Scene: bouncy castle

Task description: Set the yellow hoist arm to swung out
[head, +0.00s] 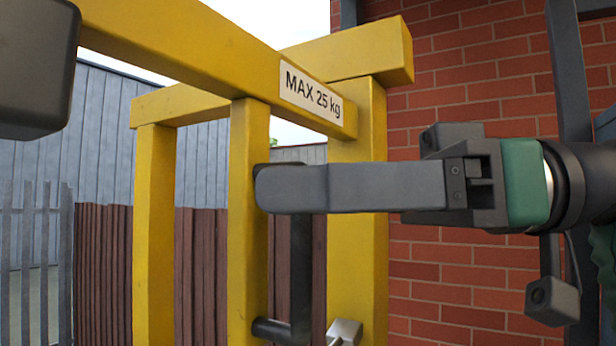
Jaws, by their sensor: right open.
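The yellow hoist arm (215,50) is a thick beam labelled "MAX 25 kg". It runs from the upper left back to the right, with a yellow upright (248,220) below it. A black bar handle (300,265) stands on this upright; its lower mount shows, and its upper end is hidden behind my right gripper. My right gripper (288,188) reaches in from the right, level, open, with its near finger across the handle's top. The far finger is hidden, and I cannot tell whether it touches the handle. My left gripper is not in view.
A dark block (35,65) is close at the upper left, by the beam's near end. Yellow frame posts (155,220) stand behind. A small metal fitting (344,330) is at the bottom. A brick wall (450,270) fills the right; a brown fence (100,270) stands at the left.

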